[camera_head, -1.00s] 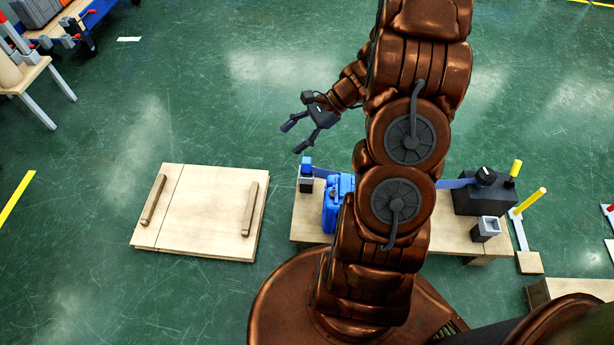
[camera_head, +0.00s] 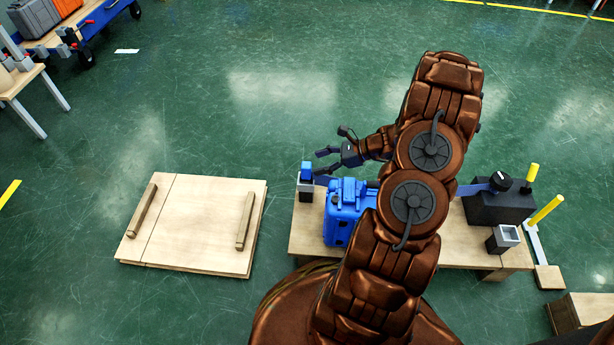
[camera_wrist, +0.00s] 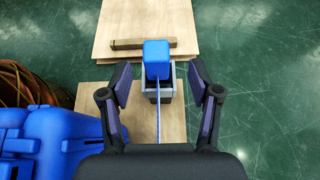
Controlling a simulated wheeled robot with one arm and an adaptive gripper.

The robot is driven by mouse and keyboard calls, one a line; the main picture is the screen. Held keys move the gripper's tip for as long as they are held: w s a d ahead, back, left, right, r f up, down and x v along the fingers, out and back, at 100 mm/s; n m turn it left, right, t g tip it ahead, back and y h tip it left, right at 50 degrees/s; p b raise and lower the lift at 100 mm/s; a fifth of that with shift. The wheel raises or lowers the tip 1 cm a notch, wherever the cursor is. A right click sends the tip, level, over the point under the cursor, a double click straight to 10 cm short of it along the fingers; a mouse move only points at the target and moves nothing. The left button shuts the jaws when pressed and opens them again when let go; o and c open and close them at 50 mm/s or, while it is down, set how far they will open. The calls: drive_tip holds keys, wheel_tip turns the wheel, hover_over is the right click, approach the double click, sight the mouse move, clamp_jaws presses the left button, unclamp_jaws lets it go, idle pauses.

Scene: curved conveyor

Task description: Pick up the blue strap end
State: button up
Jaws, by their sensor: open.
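The blue strap end (camera_head: 306,168) is a small blue block seated upright in a dark and grey holder (camera_head: 306,189) at the left end of the low wooden table. In the wrist view the strap end (camera_wrist: 157,58) lies ahead, between and slightly beyond the fingertips. A thin blue strap (camera_wrist: 158,115) runs from it back toward my gripper. My gripper (camera_head: 321,161) is open and empty, just right of and behind the strap end in the head view. In the wrist view its fingers (camera_wrist: 158,84) stand apart on both sides of the holder; I cannot see contact.
A blue jerrycan-like case (camera_head: 346,212) stands on the table (camera_head: 308,238) close by the holder. A black box (camera_head: 497,206) and a grey-topped cup (camera_head: 503,238) are at the right. A wooden panel (camera_head: 190,225) with two bars lies on the floor left.

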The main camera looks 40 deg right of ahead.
sight(310, 165)
drive_tip(key=b+x, duration=0.1)
drive_tip(key=x, duration=0.1)
drive_tip(key=b+x, duration=0.1)
drive_tip(key=x, duration=0.1)
drive_tip(key=shift+s+a+f, duration=0.15)
drive_tip(key=shift+s+f, duration=0.05)
drive_tip(key=shift+s, duration=0.05)
drive_tip(key=shift+w+a+f+b, duration=0.2)
drive_tip(key=shift+w+a+b, duration=0.2)
drive_tip(key=shift+w+a, duration=0.1)
clamp_jaws()
